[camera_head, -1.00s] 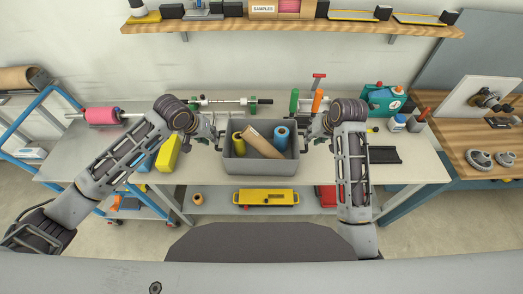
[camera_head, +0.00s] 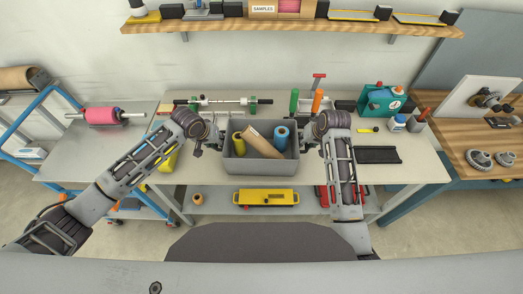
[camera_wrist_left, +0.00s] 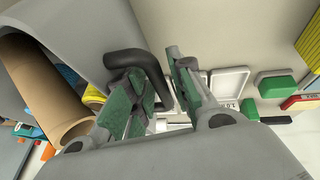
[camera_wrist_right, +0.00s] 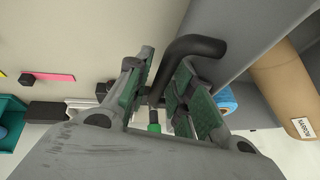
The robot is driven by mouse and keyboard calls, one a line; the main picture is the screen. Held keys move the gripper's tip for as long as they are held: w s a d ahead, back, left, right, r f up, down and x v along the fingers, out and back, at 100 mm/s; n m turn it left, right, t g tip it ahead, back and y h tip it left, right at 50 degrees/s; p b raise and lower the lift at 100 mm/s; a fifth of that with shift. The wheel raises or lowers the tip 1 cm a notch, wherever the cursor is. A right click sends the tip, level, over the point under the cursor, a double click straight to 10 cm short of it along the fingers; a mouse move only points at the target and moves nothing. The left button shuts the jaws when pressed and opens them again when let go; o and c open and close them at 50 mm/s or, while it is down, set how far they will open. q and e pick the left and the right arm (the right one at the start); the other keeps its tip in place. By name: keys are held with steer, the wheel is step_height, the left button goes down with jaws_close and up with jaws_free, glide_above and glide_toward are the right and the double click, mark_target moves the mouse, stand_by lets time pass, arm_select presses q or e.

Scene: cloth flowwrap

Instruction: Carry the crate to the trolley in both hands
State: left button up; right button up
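The grey crate (camera_head: 262,168) stands on the grey table. It holds a yellow spool (camera_head: 238,143), a brown cardboard tube (camera_head: 262,143) and a blue roll (camera_head: 281,137). My left gripper (camera_head: 217,144) is at the crate's left side. In the left wrist view its fingers (camera_wrist_left: 160,92) stand apart on either side of a black handle (camera_wrist_left: 138,60). My right gripper (camera_head: 307,143) is at the right side. In the right wrist view its open fingers (camera_wrist_right: 162,90) straddle the other black handle (camera_wrist_right: 190,47). The blue-framed trolley (camera_head: 48,93) is at the left, partly hidden.
A pink roll (camera_head: 101,116) on a spindle lies at the left. A roller bar (camera_head: 225,101) stands behind the crate. Orange and green upright handles (camera_head: 317,101), a teal machine (camera_head: 382,99) and a black tray (camera_head: 378,155) are to the right. A shelf (camera_head: 290,28) hangs above.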

arm_select(q)
jaws_close()
arm_select(e)
jaws_close()
